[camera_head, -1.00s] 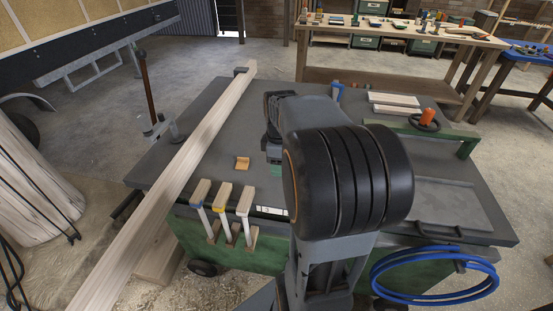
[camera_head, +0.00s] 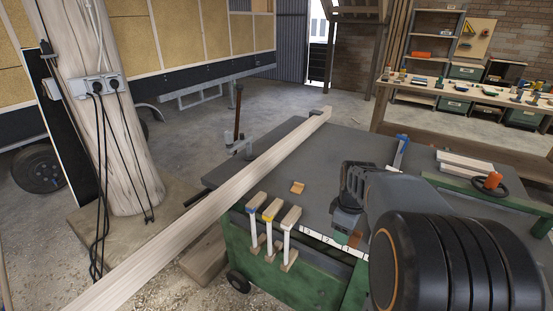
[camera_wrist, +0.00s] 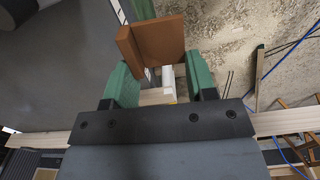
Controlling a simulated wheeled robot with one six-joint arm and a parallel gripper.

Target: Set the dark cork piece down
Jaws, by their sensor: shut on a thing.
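The dark cork piece (camera_wrist: 166,40) is a brown, L-shaped block in the wrist view. My gripper (camera_wrist: 158,62) has green fingers on both sides of it and is shut on it. The piece is above the level where the grey table top (camera_wrist: 60,65) ends; pale floor shows beyond it. In the head view, my wrist is at the front edge of the grey table (camera_head: 322,165), and the held piece is largely hidden there. A lighter orange-tan piece (camera_head: 297,187) lies on the table left of my wrist.
A long pale beam (camera_head: 215,200) crosses the table's left side and overhangs the front. Several wooden-handled tools (camera_head: 270,212) hang at the front edge. A blue-handled clamp (camera_head: 400,150), boards (camera_head: 465,163) and an orange object (camera_head: 493,180) are farther right. The table middle is clear.

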